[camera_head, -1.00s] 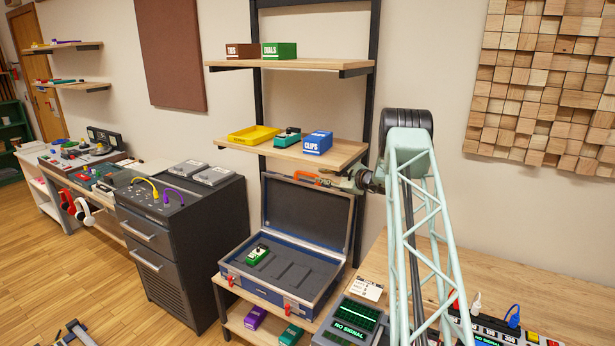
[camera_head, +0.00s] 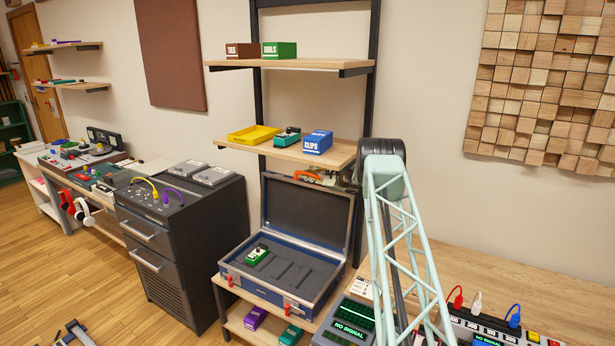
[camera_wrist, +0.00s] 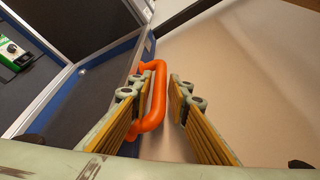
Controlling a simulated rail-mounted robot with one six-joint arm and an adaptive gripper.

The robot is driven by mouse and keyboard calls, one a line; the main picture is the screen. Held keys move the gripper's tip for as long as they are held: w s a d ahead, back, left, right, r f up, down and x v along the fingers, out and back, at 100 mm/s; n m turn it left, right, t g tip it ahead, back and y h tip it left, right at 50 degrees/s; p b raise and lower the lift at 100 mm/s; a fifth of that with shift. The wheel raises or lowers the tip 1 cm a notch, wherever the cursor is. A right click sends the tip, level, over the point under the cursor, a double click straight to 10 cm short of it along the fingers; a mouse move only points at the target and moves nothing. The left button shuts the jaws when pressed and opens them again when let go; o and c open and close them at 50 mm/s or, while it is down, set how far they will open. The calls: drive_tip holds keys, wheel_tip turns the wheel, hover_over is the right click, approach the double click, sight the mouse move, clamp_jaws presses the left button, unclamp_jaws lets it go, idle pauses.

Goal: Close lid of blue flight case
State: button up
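The blue flight case (camera_head: 300,292) stands on a low wooden shelf unit with its lid (camera_head: 308,218) raised upright, dark lining showing. A green pedal (camera_head: 257,254) sits in its foam; it also shows in the wrist view (camera_wrist: 10,48). An orange handle (camera_head: 307,177) is at the lid's top edge. In the wrist view, the handle's bar (camera_wrist: 158,95) lies between the two fingers of my gripper (camera_wrist: 163,90). The fingers are apart, with a gap on the right side of the bar; I cannot tell whether the left finger touches it.
A shelf (camera_head: 310,152) with a yellow tray (camera_head: 253,134), a teal pedal and a blue CLIPS box (camera_head: 318,142) is close above the lid. A dark drawer cabinet (camera_head: 190,230) stands left of the case. A workbench (camera_head: 540,290) with electronic gear is on the right.

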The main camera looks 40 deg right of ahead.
drive_tip(key=shift+w+f, duration=0.15)
drive_tip(key=shift+w, duration=0.15)
drive_tip(key=shift+c, duration=0.2)
clamp_jaws()
drive_tip(key=shift+a, duration=0.15)
